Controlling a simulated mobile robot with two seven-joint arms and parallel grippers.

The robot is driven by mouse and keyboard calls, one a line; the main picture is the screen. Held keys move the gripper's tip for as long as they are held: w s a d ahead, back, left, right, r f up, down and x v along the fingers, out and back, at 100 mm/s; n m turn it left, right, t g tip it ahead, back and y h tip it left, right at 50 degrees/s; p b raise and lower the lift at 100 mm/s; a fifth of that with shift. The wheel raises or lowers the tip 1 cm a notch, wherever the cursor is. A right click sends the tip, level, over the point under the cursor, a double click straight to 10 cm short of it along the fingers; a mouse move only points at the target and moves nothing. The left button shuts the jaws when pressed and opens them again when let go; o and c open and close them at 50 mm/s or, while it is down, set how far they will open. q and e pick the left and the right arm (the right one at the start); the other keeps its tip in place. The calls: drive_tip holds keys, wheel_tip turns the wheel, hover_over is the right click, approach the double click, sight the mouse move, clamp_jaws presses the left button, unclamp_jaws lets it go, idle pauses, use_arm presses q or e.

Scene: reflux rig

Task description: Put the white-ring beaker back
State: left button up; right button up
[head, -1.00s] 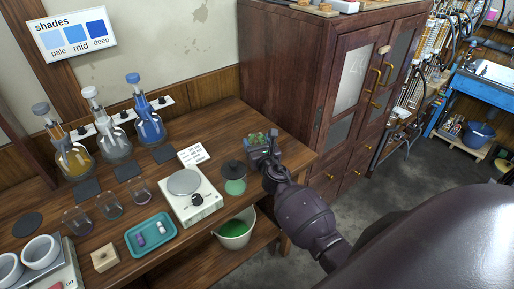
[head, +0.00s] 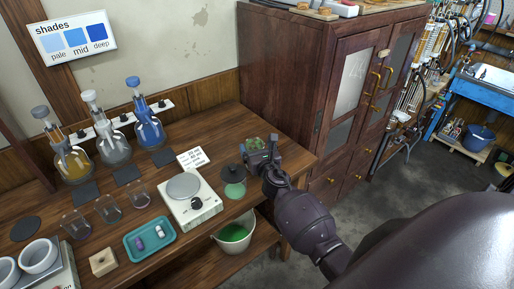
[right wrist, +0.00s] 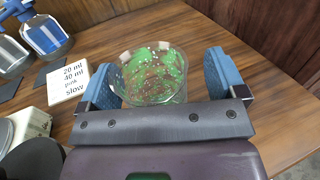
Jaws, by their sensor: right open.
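My right gripper (head: 258,152) is open at the right end of the wooden bench. In the right wrist view its two blue-padded fingers (right wrist: 178,85) stand on either side of a clear glass vessel (right wrist: 150,72) with green and reddish, white-speckled contents. The vessel also shows in the head view (head: 254,143), partly hidden by the gripper. Small clear beakers stand in a row at the left: one (head: 75,224), a second (head: 108,209) and a third (head: 139,194). Their ring colours are too small to tell. My left gripper is not in view.
Stoppered flasks (head: 150,130) stand at the back. A white bin with green inside (head: 234,235) sits below the bench edge. A wooden cabinet (head: 290,80) stands behind.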

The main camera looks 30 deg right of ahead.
drive_tip(key=shift+r, duration=0.2)
drive_tip(key=s+a+f+m+g+y, duration=0.1)
drive_tip(key=s+a+f+m+g, duration=0.1)
drive_tip(key=s+m, duration=0.7)
drive_tip(key=s+a+f+m+g+y, duration=0.1)
drive_tip(key=s+a+f+m, duration=0.4)
drive_tip(key=s+m, duration=0.5)
drive_tip(key=s+a+f+m+g+y, duration=0.2)
drive_tip(key=s+a+f+m, duration=0.1)
drive_tip(key=s+m, duration=0.7)
drive_tip(key=f+m, duration=0.1)
drive_tip(key=m, duration=0.2)
drive_tip(key=shift+a+g, duration=0.25)
drive_tip(key=shift+g, duration=0.05)
drive_tip(key=shift+f, duration=0.1)
